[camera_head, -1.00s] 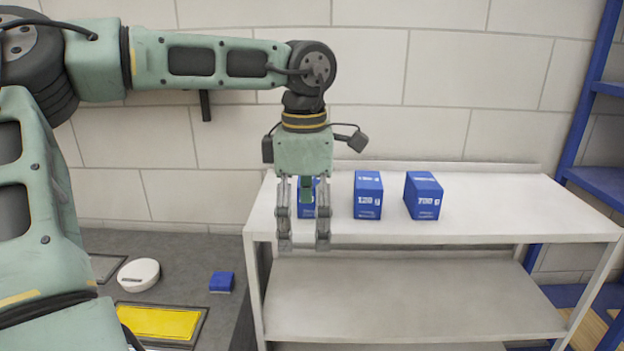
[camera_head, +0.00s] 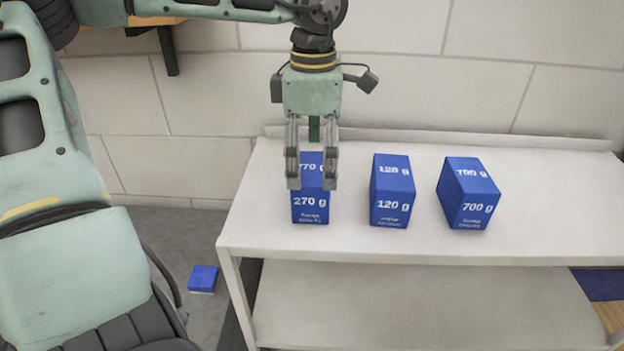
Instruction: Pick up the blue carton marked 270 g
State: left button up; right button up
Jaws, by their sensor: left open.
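The blue carton marked 270 g (camera_head: 310,208) stands upright on the white table's top, leftmost of three blue cartons. My left gripper (camera_head: 312,187) points down in front of it in the picture, with one finger over each side of the carton's upper part. The fingers are apart and hide part of its top and side edges. I cannot tell whether they touch the carton or are above it. My right gripper does not show.
A carton marked 120 g (camera_head: 391,195) and one marked 700 g (camera_head: 468,197) stand to the right. The white table (camera_head: 400,247) has a raised back edge and a lower shelf (camera_head: 420,305). A small blue box (camera_head: 203,279) lies on the floor at left.

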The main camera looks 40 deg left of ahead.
aim_at(310, 205)
pick_arm(q)
jog(key=shift+s+f+p, duration=0.1)
jog(key=shift+f+p, duration=0.2)
jog(key=shift+f, duration=0.15)
notch_tip(310, 205, down, 4)
jog(key=shift+a+r+p, duration=0.15)
jog(key=shift+r+p, duration=0.05)
jog(key=shift+p, duration=0.6)
jog(key=shift+f, duration=0.5)
jog(key=c, duration=1.3)
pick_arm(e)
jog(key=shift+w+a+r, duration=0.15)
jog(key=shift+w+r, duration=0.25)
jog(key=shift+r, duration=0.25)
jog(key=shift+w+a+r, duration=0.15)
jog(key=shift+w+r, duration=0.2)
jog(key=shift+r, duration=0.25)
